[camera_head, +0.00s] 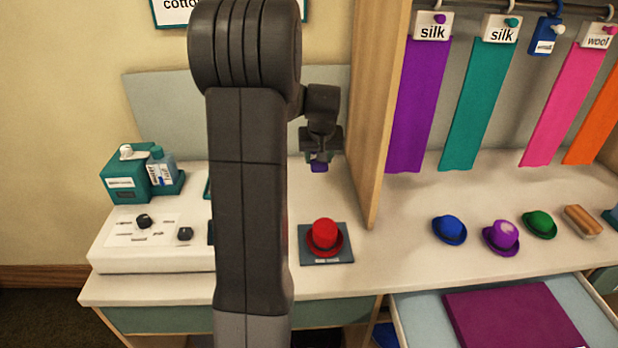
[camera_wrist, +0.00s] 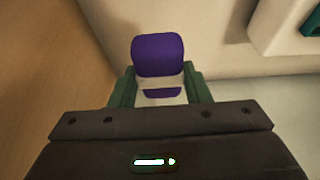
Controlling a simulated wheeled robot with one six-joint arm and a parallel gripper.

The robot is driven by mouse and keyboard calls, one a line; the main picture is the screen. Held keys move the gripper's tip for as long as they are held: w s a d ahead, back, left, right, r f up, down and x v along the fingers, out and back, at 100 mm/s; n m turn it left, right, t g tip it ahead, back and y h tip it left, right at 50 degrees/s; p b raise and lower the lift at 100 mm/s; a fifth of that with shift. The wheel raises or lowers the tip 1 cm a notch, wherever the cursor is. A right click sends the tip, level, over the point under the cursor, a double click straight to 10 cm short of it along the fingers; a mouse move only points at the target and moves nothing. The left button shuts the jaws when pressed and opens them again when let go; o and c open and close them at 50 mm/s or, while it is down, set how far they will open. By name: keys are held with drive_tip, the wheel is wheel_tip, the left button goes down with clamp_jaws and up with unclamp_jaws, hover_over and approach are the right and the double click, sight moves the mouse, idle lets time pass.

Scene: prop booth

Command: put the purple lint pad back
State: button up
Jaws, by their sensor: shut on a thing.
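My gripper (camera_head: 320,158) is shut on the purple lint pad (camera_wrist: 158,56) and holds it above the counter, left of the wooden divider. In the wrist view the pad sits between the two green-sided fingers (camera_wrist: 160,92), with a pale band across it. In the head view only a small purple part of the pad (camera_head: 319,167) shows below the fingers. The pad's storage place cannot be made out; my arm hides part of the counter.
A red hat (camera_head: 325,235) sits on a dark square pad (camera_head: 341,258) below my gripper. The wooden divider (camera_head: 378,120) stands close on the right. Beyond it are several hats, a brush (camera_head: 583,221) and hanging scarves. A teal dispenser (camera_head: 122,180) stands left. A drawer (camera_head: 415,315) is open in front.

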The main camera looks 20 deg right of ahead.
sight(319, 164)
drive_tip(key=shift+w+f, duration=0.1)
drive_tip(key=shift+w, duration=0.2)
wheel_tip(319, 164, down, 10)
drive_tip(key=shift+r, duration=0.1)
drive_tip(key=o, duration=0.9)
drive_tip(key=shift+r, duration=0.3)
drive_tip(key=v, duration=1.1)
drive_tip(key=shift+s+r, duration=0.2)
